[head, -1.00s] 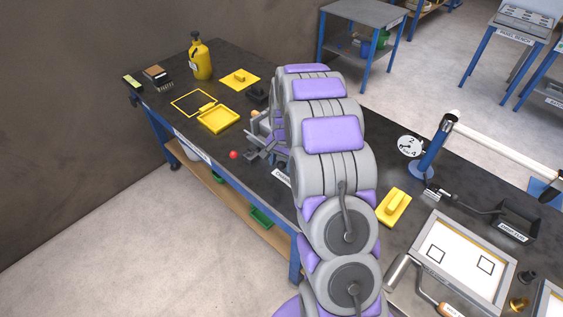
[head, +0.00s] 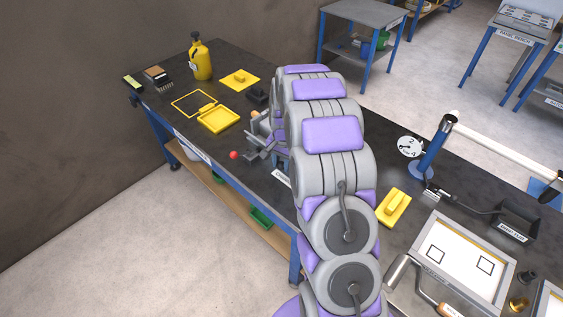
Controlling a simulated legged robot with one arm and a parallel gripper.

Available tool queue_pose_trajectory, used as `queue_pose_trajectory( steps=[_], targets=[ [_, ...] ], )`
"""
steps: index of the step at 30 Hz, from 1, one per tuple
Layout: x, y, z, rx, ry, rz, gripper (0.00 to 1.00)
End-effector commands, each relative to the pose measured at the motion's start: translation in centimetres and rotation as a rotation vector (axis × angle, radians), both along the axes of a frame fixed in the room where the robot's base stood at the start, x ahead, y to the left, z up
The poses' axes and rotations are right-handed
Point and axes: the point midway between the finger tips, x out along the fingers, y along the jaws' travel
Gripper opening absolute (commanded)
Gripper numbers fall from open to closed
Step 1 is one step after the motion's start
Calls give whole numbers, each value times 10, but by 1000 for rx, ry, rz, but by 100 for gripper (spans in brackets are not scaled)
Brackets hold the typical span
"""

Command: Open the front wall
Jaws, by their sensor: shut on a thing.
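My gripper (head: 256,150) is low over the long dark bench, left of my arm. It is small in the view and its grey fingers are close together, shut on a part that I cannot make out. A red ball (head: 233,155) shows just left of the fingertips, near the bench's front edge. I cannot tell whether it joins the held part. My arm covers much of the bench's middle. I cannot pick out the front wall or the mixer body, which may be behind my arm.
The dark bench (head: 330,194) carries a yellow tray (head: 218,120), a yellow bottle (head: 200,60) and a yellow handled block (head: 394,207). A blue post (head: 433,150) and a framed white panel (head: 455,262) stand right of my arm. The floor (head: 90,220) before the bench is clear.

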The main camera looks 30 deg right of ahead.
Motion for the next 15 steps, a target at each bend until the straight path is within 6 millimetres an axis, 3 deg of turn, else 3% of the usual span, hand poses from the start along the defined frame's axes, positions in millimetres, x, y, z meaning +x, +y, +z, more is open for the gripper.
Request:
queue_pose_trajectory(
  steps=[6, 14, 15],
  targets=[
    [5, -11, 12, -3, -6, -2, 0],
    [6, -12, 11, -5, -8, 0, 0],
    [6, -12, 11, -5, -8, 0, 34]
  ],
)
